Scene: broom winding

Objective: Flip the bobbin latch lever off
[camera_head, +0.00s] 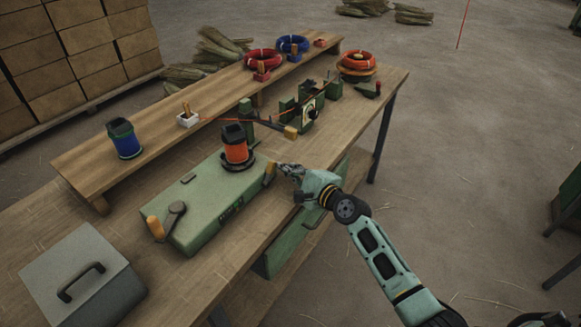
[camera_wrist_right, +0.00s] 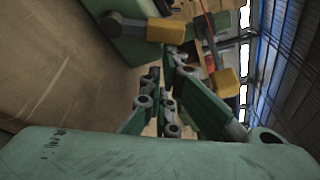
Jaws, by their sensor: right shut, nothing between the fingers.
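A pale green winding machine (camera_head: 215,200) sits on the workbench. An orange bobbin (camera_head: 236,150) with a black top stands upright on it. A yellow-handled lever (camera_head: 269,173) is at the machine's right end, probably the latch lever. My right gripper (camera_head: 281,168) is shut and empty just right of this handle; I cannot tell whether they touch. The right wrist view shows my fingers (camera_wrist_right: 162,80) below a yellow handle (camera_wrist_right: 166,31) on a dark arm. A grey crank (camera_head: 175,212) with an orange knob (camera_head: 155,228) is at the machine's left end. My left gripper is out of view.
A dark arm with a yellow end (camera_head: 290,132) reaches over the bench behind my gripper. A blue bobbin (camera_head: 124,139) and a white box (camera_head: 188,118) stand on the raised shelf. A grey lidded box (camera_head: 83,277) is at the front left. Wire coils (camera_head: 357,61) lie at the back.

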